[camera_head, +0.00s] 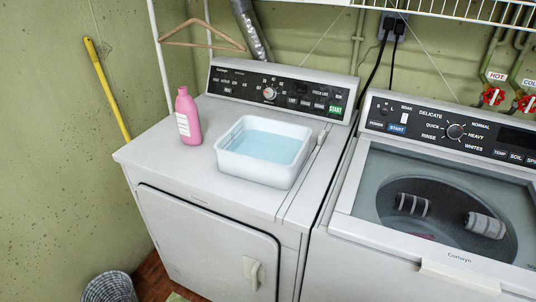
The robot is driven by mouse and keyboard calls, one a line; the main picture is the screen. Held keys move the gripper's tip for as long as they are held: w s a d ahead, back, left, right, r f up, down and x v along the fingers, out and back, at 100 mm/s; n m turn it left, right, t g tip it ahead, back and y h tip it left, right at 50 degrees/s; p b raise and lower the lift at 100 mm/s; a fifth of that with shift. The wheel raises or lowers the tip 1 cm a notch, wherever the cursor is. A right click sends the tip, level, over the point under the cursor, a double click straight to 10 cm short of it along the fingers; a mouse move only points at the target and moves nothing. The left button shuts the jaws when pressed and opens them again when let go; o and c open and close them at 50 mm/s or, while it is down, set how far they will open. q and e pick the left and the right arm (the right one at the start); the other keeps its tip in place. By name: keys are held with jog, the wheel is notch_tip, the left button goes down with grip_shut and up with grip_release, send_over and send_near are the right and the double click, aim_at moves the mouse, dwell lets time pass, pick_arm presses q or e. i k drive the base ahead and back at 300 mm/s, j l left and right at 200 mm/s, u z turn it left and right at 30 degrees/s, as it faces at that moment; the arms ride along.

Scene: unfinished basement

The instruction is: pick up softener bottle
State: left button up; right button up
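The softener bottle looks to be the pink bottle (188,117) with a pale label. It stands upright on top of the white dryer (245,194), near its left back side. A white tub (264,178) holding light blue liquid stands on the dryer to the right of the bottle, with a gap between them. Neither of my grippers shows in the head view.
A washer (345,240) with a clear lid stands right of the dryer; dark striped items show inside. A wooden hanger (203,45) hangs above the dryer's back. A wicker basket (109,287) sits on the floor. A yellow handle (107,90) leans at the left wall.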

aim_at(186, 114)
jog(key=i+j+u, duration=0.1)
jog(key=i+j, duration=0.2)
jog(key=i, duration=0.15)
jog(key=i+j+u, duration=0.1)
jog(key=i+j, duration=0.15)
jog(key=i, duration=0.15)
jog(key=i+j+u, duration=0.1)
jog(key=i, duration=0.35)
jog(key=j, duration=0.1)
